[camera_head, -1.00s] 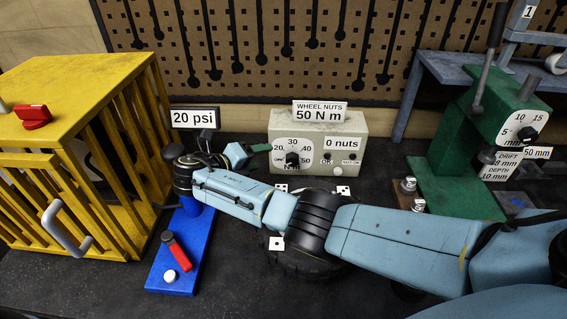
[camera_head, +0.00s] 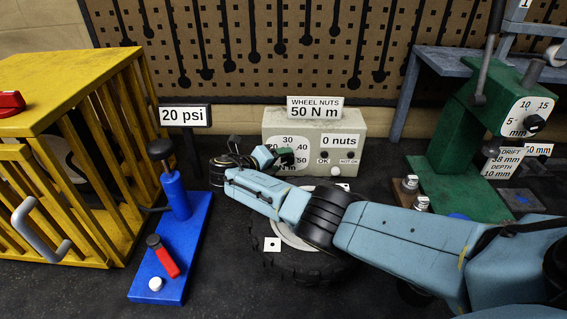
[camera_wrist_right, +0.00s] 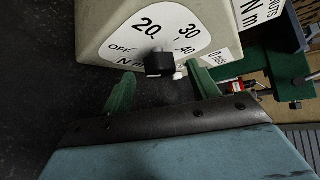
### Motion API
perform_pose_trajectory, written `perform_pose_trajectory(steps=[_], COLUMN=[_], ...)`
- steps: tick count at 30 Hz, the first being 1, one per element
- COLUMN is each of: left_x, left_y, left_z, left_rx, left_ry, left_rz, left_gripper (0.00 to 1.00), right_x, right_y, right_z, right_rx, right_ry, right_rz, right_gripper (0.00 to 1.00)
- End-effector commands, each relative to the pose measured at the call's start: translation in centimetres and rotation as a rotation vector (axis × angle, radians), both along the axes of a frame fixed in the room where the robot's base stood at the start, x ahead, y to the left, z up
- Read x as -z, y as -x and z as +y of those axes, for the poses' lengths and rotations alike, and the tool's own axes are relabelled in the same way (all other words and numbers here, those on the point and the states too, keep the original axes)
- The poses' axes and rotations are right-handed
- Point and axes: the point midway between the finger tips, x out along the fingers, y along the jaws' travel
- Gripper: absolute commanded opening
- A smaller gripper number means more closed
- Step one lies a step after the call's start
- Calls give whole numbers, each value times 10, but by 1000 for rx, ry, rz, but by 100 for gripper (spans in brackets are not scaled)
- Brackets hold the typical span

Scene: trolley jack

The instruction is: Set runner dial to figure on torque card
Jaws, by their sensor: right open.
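The wheel-nut runner is a pale box (camera_head: 352,133) with a white dial face marked OFF, 20, 30, 40 and more. The torque card (camera_head: 315,107) on top reads "WHEEL NUTS 50 N m". My right gripper (camera_head: 277,157) is in front of the dial and hides its knob in the head view. In the right wrist view, the black knob (camera_wrist_right: 158,63) sits just beyond and between the green fingertips of my right gripper (camera_wrist_right: 162,86). The fingers are open, empty and apart from the knob. I cannot tell clearly which figure the knob points to. My left gripper is out of view.
The runner's display (camera_head: 341,141) reads "0 nuts", above OK and NOT OK buttons. A wheel (camera_head: 285,265) lies under my right arm. A blue pump (camera_head: 190,245) and yellow cage (camera_head: 75,75) stand left, a green drill press (camera_head: 460,150) right. A "20 psi" sign (camera_head: 185,116) stands behind the pump.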

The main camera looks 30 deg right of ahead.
Motion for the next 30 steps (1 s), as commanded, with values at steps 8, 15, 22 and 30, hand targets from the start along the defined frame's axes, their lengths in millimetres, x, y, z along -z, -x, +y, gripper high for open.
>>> perform_pose_trajectory(steps=[8,15,22,30], left_x=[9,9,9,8], left_y=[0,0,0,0], left_z=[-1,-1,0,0], left_rx=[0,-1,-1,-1], left_ry=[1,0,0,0], left_rz=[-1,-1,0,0], left_gripper=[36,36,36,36], right_x=[9,9,9,8], right_y=[-7,-7,-7,-7], right_z=[-22,-23,-23,-23], right_rx=[0,0,0,0], right_ry=[0,0,0,-2], right_rz=[0,0,0,-1], right_gripper=[60,60,35,16])
